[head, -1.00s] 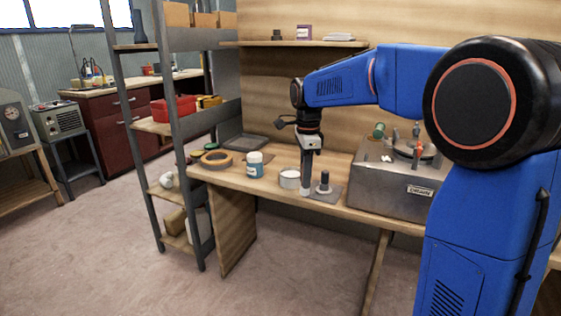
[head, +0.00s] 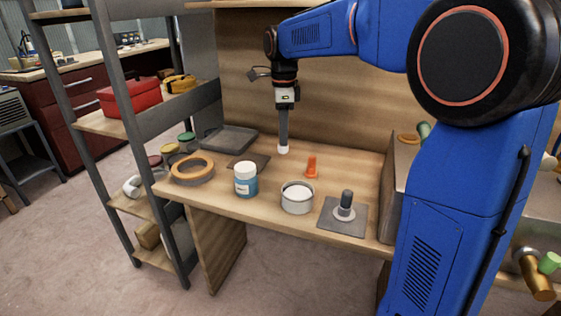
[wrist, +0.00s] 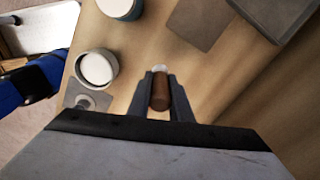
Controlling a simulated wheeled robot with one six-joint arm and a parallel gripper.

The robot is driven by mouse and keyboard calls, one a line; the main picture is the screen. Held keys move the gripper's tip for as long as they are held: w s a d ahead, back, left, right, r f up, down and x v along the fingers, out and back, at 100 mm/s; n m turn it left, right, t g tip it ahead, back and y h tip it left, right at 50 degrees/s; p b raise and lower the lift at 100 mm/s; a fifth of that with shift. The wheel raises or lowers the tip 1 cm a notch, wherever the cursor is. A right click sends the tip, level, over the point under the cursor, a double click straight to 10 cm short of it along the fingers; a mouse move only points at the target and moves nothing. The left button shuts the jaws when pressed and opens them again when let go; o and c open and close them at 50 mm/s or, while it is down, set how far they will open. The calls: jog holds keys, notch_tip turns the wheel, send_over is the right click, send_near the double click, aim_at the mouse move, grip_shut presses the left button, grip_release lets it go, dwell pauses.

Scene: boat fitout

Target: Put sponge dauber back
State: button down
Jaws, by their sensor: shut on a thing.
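My gripper (wrist: 160,97) is shut on the sponge dauber (wrist: 160,90), which has a brown handle and a pale tip in the wrist view. In the head view, my grey fingers (head: 283,125) point down, and the dauber's white tip (head: 283,150) shows at their lower end. The handle is hidden there by the fingers. The tip appears over the rear middle of the bench, left of an orange cone-like piece (head: 311,167); I cannot tell how high it is. An open white pot (head: 297,198) stands nearer the front edge; it also shows in the wrist view (wrist: 97,68).
A dark post on a round base (head: 345,205) stands on a grey plate (head: 328,220). A blue-and-white jar (head: 246,182) and a tape ring (head: 192,170) are to the left. A bare brown square (head: 250,161) lies before a grey tray (head: 229,139). A metal box borders the right.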

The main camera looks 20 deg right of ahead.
jog(key=shift+f, duration=4.1)
jog(key=c, duration=1.6)
grip_release()
jog(key=shift+f, duration=0.1)
notch_tip(320, 180, up, 12)
jog(key=shift+r, duration=0.1)
